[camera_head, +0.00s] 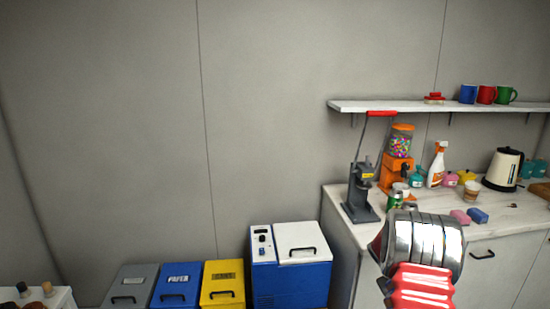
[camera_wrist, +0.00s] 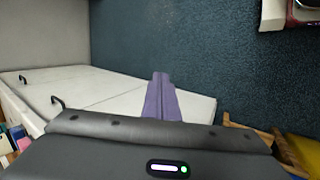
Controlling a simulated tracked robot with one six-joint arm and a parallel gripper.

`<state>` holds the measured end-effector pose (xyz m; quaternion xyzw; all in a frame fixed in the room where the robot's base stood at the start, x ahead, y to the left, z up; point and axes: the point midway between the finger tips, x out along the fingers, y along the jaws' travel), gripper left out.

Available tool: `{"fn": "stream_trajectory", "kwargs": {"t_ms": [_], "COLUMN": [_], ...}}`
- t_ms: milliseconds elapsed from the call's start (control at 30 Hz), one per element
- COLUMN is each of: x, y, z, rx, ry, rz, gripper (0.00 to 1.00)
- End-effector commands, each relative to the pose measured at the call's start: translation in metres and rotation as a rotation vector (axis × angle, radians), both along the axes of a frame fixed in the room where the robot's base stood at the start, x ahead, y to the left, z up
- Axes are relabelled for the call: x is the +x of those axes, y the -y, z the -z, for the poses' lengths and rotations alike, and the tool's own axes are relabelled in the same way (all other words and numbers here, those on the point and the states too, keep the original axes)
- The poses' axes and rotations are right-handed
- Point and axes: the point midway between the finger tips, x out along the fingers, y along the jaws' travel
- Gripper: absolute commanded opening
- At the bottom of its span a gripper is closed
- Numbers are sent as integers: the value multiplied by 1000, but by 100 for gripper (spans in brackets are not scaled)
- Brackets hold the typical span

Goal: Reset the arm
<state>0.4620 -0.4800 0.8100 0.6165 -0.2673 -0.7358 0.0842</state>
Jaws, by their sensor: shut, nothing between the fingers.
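My arm (camera_head: 420,255) shows at the lower right of the head view as a silver ribbed joint above a red and white part. It stands in front of the counter. My gripper (camera_wrist: 161,84) shows in the wrist view as two purple fingers side by side, shut and empty, in front of the dark wrist body. They appear over white cabinet fronts with dark handles and the dark blue floor. The gripper's fingers cannot be made out in the head view.
The counter (camera_head: 335,193) holds a can crusher (camera_head: 361,190), an orange candy dispenser (camera_head: 397,165), a spray bottle (camera_head: 437,166) and a kettle (camera_head: 503,169). Mugs stand on the shelf (camera_head: 365,106) above. A blue cooler (camera_head: 290,275) and bins, including a yellow bin (camera_head: 222,283), stand left.

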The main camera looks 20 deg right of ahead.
Motion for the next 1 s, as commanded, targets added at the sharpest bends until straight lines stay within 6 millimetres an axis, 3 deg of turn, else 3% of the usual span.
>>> {"fn": "stream_trajectory", "kwargs": {"t_ms": [400, 1000], "x": [-9, -50], "y": [-110, -260], "z": [-71, -146], "rx": [115, 267], "ry": [77, 205], "rz": [-1, -30], "gripper": [0, 0]}}
